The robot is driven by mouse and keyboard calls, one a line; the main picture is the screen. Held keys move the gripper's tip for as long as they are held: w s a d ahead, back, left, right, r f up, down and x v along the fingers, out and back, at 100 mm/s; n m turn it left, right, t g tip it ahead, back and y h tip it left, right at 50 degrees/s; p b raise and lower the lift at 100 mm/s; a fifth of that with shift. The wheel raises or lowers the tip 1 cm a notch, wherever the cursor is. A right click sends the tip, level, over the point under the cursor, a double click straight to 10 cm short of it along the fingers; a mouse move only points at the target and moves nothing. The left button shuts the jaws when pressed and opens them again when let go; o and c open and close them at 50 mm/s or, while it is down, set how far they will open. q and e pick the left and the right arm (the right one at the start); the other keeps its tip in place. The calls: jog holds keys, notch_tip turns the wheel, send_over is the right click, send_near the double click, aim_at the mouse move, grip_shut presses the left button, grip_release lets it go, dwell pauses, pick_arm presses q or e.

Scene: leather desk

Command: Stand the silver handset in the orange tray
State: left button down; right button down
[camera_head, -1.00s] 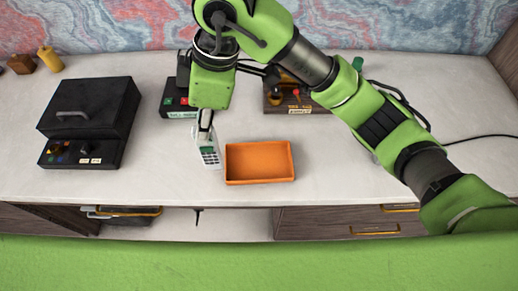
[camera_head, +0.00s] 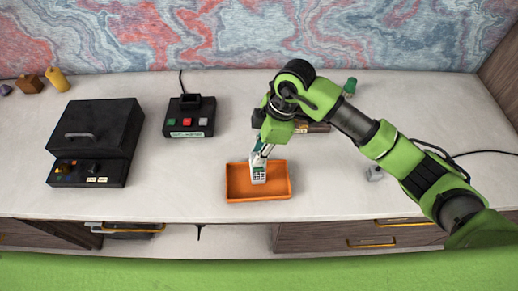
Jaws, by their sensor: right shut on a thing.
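The silver handset (camera_head: 258,176) is upright, with its keypad and small green screen facing me. It shows over the middle of the orange tray (camera_head: 236,196), within the tray's outline. I cannot tell whether its lower end touches the tray floor. My right gripper (camera_head: 260,157) comes down from above and is shut on the handset's upper part. The orange tray sits near the front edge of the desk. My left gripper is out of view.
A black box with a handle (camera_head: 97,139) stands at the left. A black base with coloured buttons (camera_head: 189,117) is behind the tray. A small grey object (camera_head: 374,173) lies to the right. The desk (camera_head: 180,180) left of the tray is clear.

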jog(key=shift+f, duration=0.35)
jog(key=shift+a+f, duration=0.1)
jog(key=shift+f, duration=0.05)
jog(key=c, duration=1.9)
grip_release()
jog(key=b+v, duration=0.3)
jog(key=v, duration=0.9)
